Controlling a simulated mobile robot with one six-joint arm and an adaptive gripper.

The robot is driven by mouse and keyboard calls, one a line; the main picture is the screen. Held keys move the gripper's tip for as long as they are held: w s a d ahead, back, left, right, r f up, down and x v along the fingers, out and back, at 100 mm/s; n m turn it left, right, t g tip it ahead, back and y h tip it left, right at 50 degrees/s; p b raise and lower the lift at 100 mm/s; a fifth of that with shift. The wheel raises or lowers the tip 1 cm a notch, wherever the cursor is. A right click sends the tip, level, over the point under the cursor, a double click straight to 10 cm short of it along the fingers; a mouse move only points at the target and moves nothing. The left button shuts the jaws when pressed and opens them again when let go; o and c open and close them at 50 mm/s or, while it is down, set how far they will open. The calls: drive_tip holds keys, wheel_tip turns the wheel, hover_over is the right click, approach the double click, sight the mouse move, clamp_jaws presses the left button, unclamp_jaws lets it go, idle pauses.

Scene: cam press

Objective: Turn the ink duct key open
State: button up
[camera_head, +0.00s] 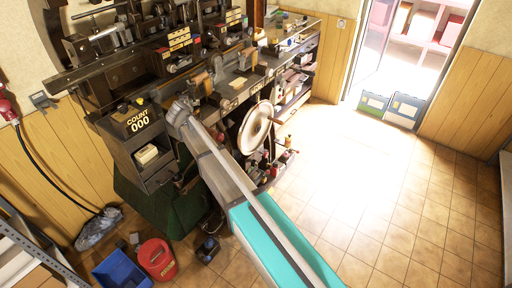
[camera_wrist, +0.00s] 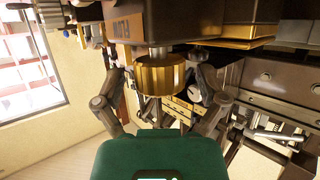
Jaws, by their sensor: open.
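A ribbed brass knob (camera_wrist: 160,74) on a short metal shaft shows in the middle of the wrist view. My gripper (camera_wrist: 158,78) is open, with one finger on each side of the knob. Gaps show between the fingers and the knob, so it does not look gripped. In the head view my arm reaches up to the dark press (camera_head: 210,85), and its wrist end hides the knob and the fingers.
A red bucket (camera_head: 157,258) and a blue bin (camera_head: 122,270) are on the floor. The tiled floor at right is clear.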

drive_tip(key=shift+n+y, duration=0.6)
drive_tip(key=shift+y, duration=0.1)
drive_tip(key=shift+n+g+y, duration=1)
drive_tip(key=shift+n+y, duration=1.3)
drive_tip(key=shift+y, duration=0.2)
drive_tip(key=shift+n+g+y, duration=0.7)
drive_tip(key=shift+n+y, duration=0.4)
drive_tip(key=shift+w+n+g+y, duration=0.1)
drive_tip(key=shift+n+g+y, duration=1.3)
drive_tip(key=shift+n+g, duration=0.3)
drive_tip(key=p+v, duration=0.6)
drive_tip(key=v, duration=0.8)
drive_tip(key=s+d+f+m+g+h, duration=0.2)
drive_tip(key=s+d+f+m+h, duration=0.1)
drive_tip(key=s+d+f, duration=0.2)
drive_tip(key=s+d+f+m+g+h, duration=0.2)
drive_tip(key=s+d, duration=0.6)
drive_tip(key=s, duration=0.4)
drive_tip(key=shift+d+f+m+h+b, duration=0.45)
drive_tip(key=shift+f+h, duration=0.35)
drive_tip(key=shift+f, duration=0.55)
